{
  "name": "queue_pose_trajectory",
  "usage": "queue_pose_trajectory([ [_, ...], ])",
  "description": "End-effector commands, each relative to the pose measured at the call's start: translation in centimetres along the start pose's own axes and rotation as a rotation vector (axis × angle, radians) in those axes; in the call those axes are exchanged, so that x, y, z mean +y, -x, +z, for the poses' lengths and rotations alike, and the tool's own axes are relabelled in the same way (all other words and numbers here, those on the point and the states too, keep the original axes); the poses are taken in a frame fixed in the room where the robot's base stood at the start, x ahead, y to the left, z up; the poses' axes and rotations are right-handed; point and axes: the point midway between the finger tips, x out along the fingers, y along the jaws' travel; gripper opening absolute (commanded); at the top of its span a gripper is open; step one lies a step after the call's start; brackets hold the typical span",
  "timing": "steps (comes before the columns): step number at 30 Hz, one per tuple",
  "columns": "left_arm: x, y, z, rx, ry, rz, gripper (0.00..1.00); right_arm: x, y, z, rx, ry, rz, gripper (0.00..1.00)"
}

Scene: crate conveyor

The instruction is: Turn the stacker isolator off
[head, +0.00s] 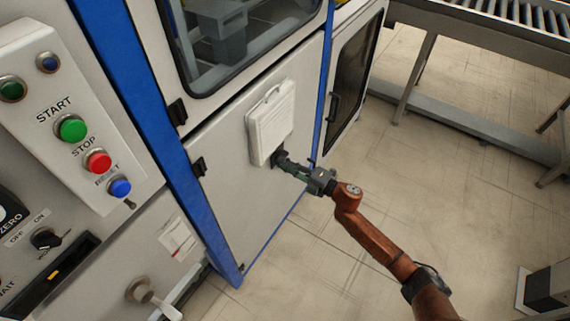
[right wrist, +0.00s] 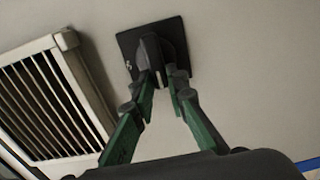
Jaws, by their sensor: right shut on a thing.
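The isolator is a black rotary knob (right wrist: 150,48) on a square black plate (right wrist: 172,30), mounted on the pale machine panel. In the right wrist view the green-and-grey fingers of my right gripper (right wrist: 162,79) are closed on the knob from both sides. In the head view my right gripper (head: 284,163) reaches the panel just below the white louvred vent, and it covers most of the isolator. The knob's position marks are too small to read. My left gripper is out of view.
The white louvred vent (head: 271,122) sticks out just above the isolator and also shows in the right wrist view (right wrist: 50,95). A control panel with START (head: 71,128), STOP (head: 98,161) and RESET (head: 120,187) buttons stands at left.

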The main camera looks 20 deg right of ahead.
Motion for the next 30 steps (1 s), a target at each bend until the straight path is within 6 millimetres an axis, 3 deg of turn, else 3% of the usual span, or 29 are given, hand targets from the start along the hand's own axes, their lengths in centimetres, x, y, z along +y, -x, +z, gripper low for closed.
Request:
queue_pose_trajectory([
  [8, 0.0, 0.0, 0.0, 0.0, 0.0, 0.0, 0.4, 0.0, 0.0, 0.1, -0.003, 0.0, -0.001, 0.0],
  [9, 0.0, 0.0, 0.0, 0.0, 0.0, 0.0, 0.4, 0.0, 0.0, 0.1, -0.003, -0.001, -0.001, 0.15],
  [16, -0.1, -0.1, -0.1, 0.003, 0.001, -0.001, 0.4, 0.0, 0.0, 0.1, -0.001, -0.001, 0.0, 0.31],
  [25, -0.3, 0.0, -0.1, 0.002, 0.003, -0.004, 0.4, 0.0, 0.1, 0.0, 0.0, -0.001, 0.0, 0.31],
  [30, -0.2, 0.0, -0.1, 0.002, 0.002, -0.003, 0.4, -0.2, 1.9, 0.1, -0.001, -0.001, -0.003, 0.31],
])
